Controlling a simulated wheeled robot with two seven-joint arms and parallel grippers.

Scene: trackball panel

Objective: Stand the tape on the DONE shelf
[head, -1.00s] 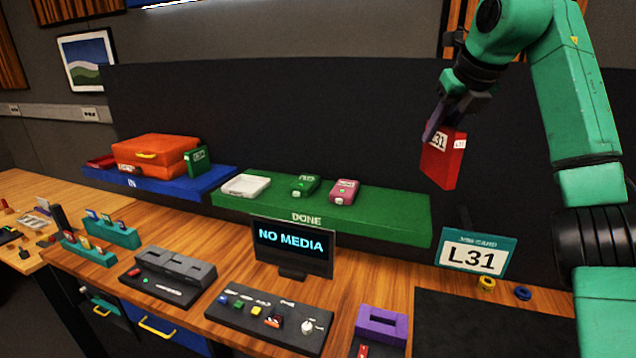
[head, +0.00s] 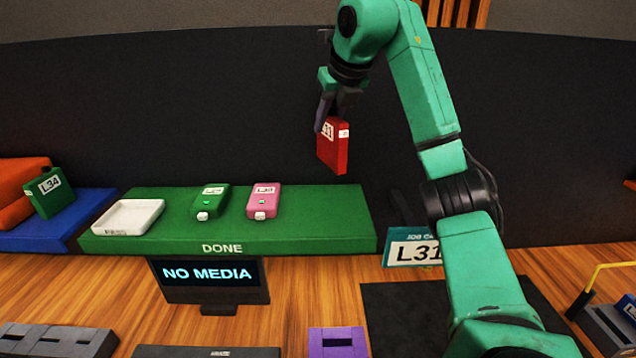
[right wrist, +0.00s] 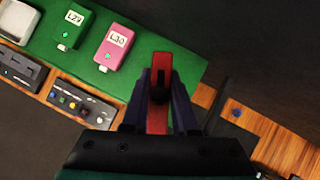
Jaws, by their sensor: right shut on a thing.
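The red tape (head: 333,150), labelled L31, is held upright by my right gripper (head: 338,108) in the head view. It hangs in the air above the right end of the green DONE shelf (head: 330,222), clear of the shelf top. In the right wrist view the red tape (right wrist: 159,118) sits between the two fingers of the right gripper (right wrist: 160,100), over the shelf's right end. A green tape L29 (right wrist: 67,25) and a pink tape L30 (right wrist: 115,45) are on the shelf to its left. My left gripper is not in view.
A white tray (head: 128,217) stands at the shelf's left end. The NO MEDIA screen (head: 210,280) stands in front of the shelf. A card reading L31 (head: 408,247) stands to the shelf's right, partly behind my arm. The shelf's right end is clear.

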